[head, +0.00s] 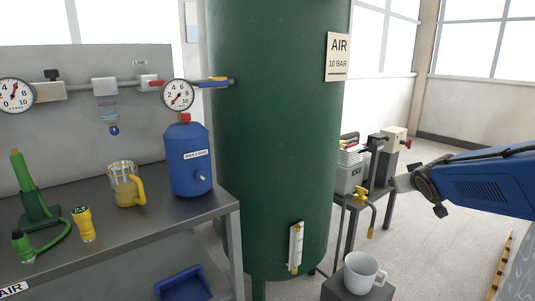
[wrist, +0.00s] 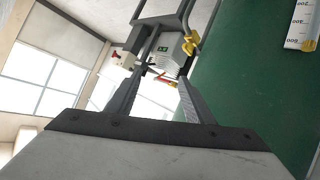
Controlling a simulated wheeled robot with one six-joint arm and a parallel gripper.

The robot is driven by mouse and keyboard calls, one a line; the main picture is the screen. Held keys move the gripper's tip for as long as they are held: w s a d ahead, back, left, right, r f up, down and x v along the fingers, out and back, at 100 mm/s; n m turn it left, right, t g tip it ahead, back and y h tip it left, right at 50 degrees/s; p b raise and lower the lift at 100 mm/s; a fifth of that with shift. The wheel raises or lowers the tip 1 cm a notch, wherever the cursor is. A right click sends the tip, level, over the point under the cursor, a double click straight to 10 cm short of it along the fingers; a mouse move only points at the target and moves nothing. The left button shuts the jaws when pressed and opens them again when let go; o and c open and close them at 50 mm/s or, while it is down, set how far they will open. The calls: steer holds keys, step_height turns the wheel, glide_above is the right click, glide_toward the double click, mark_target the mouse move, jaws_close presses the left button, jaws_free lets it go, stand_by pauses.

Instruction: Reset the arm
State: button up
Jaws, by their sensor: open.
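My blue arm (head: 490,185) reaches in from the right edge of the head view, its dark wrist end pointing left toward the green air tank (head: 275,130). My gripper (wrist: 158,78) shows in the wrist view with two dark fingers spread apart and nothing between them. Past the fingertips, at a distance, are the grey unit with a green display and yellow pipe parts. The green tank also fills the right of the wrist view (wrist: 245,80). In the head view the fingers are too small to make out clearly.
A steel bench (head: 150,215) at left holds a blue vessel (head: 188,160), a yellow-handled jug (head: 126,185) and green tools. A white mug (head: 361,273) stands on a grey block below my arm. A side table with machines (head: 352,178) stands behind.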

steer(key=s+a+f+g+y, duration=0.1)
steer(key=s+a+f, duration=0.3)
steer(key=s, duration=0.7)
steer(key=s+a+f+g+y, duration=0.1)
steer(key=s+a+f+g, duration=0.3)
steer(key=s, duration=0.8)
steer(key=s+a+f+g+y, duration=0.1)
steer(key=s+a+f, duration=0.3)
steer(key=s, duration=0.7)
steer(key=shift+s+a+m+g, duration=0.4)
steer(key=shift+a+g, duration=0.3)
steer(key=shift+a, duration=0.25)
steer(key=shift+w, duration=0.1)
